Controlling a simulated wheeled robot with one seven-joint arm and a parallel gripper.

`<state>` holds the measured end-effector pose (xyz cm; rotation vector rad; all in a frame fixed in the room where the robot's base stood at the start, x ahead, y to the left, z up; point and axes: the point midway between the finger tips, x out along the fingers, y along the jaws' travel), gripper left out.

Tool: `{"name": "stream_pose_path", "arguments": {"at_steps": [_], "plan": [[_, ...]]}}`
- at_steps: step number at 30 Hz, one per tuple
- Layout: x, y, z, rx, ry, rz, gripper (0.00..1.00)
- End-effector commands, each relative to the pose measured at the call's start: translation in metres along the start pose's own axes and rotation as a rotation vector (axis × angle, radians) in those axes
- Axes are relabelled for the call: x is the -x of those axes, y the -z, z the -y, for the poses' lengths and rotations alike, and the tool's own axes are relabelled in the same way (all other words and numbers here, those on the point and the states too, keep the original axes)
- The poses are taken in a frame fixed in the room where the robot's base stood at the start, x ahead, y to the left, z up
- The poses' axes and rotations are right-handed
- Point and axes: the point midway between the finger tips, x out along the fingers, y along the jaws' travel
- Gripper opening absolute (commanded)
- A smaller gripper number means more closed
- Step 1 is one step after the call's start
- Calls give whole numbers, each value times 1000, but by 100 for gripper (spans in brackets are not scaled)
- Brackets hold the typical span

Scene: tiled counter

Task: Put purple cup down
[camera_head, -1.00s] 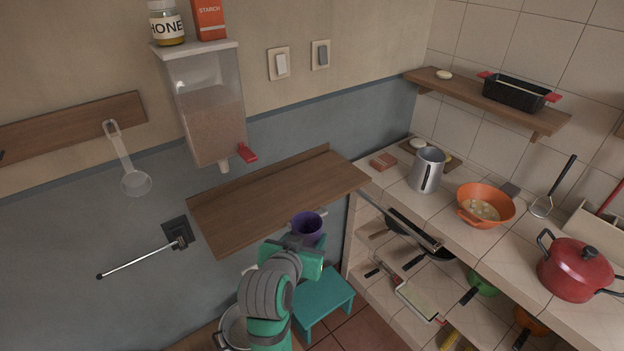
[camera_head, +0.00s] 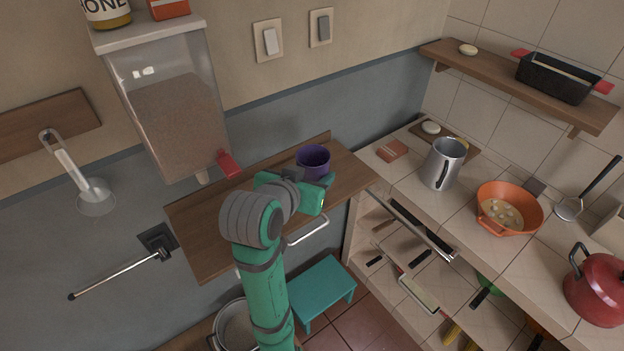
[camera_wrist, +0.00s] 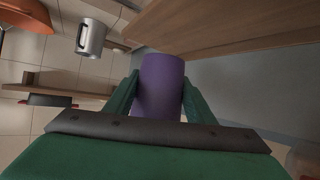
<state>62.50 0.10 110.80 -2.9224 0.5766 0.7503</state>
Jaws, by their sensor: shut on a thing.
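The purple cup (camera_head: 314,160) is upright in my gripper (camera_head: 321,181), over the right part of the wooden wall shelf (camera_head: 215,222) in the head view. In the wrist view the cup (camera_wrist: 160,86) sits between the two green fingers of my gripper (camera_wrist: 158,98), which are shut on its sides. The shelf (camera_wrist: 215,25) shows beside the cup in that view. I cannot tell whether the cup's base touches the shelf, as my gripper hides it in the head view.
A clear dispenser with a red tap (camera_head: 229,164) hangs above the shelf's left part. The tiled counter at right holds a metal jug (camera_head: 443,165), an orange pan (camera_head: 508,209) and a red pot (camera_head: 598,285). A teal stool (camera_head: 322,290) stands below. The shelf's left part is bare.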

Motion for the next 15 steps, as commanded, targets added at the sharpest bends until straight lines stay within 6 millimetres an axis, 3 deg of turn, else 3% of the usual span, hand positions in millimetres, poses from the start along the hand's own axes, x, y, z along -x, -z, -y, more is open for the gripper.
{"name": "stream_pose_path", "arguments": {"at_steps": [5, 9, 15], "plan": [[-40, 1, 16, -1, -2, 3, 15], [-67, -12, 23, 0, -4, 4, 15], [-90, -21, 30, -3, -4, 0, 15]]}}
